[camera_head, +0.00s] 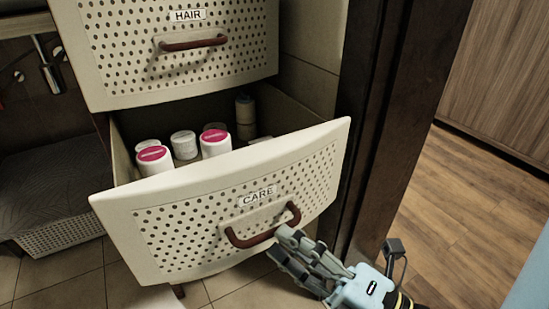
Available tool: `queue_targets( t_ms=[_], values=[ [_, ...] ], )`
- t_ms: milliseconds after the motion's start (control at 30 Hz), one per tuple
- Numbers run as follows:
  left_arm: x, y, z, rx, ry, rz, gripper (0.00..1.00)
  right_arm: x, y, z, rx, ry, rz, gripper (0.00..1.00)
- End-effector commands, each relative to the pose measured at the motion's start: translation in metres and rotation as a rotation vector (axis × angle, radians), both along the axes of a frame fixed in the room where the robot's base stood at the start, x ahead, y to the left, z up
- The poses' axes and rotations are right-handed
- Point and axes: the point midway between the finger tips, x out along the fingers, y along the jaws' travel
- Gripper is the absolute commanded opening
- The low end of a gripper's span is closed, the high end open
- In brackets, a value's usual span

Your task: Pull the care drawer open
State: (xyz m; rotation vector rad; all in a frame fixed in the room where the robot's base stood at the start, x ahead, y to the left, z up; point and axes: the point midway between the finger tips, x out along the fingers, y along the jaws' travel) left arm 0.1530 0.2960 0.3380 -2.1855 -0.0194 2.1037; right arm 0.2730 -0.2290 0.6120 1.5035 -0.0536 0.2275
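The care drawer (160,235) is a cream, perforated drawer with a "CARE" label (258,196), and it stands pulled out, its inside visible from above. Its brown bar handle (246,241) is on the curved front. My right gripper (284,243) comes in from the lower right, its grey fingertips at the lower right part of the handle. They cover a bit of it, and I cannot tell whether they grip it. My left gripper is not in view.
White tubs, some with pink lids (153,154), and a dark bottle (245,108) stand in the drawer. The hair drawer (190,75) above is shut. A dark wooden post (385,120) stands close on the right. Wooden floor (470,210) lies beyond it.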

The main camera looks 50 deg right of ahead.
Motion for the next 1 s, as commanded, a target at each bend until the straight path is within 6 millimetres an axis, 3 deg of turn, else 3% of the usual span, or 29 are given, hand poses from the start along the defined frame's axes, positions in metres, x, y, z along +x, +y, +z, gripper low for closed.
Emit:
queue_targets(
  t_ms=[200, 400, 1000],
  values=[
    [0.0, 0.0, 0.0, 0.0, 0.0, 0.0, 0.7, -0.05, -0.006, -0.01, 0.0, 0.005, 0.001, 0.21],
    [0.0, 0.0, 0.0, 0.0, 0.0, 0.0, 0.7, -0.077, -0.009, -0.015, 0.001, 0.001, 0.001, 0.21],
    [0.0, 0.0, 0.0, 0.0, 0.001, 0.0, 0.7, -0.084, -0.01, -0.015, 0.001, 0.0, 0.0, 0.21]
  ],
)
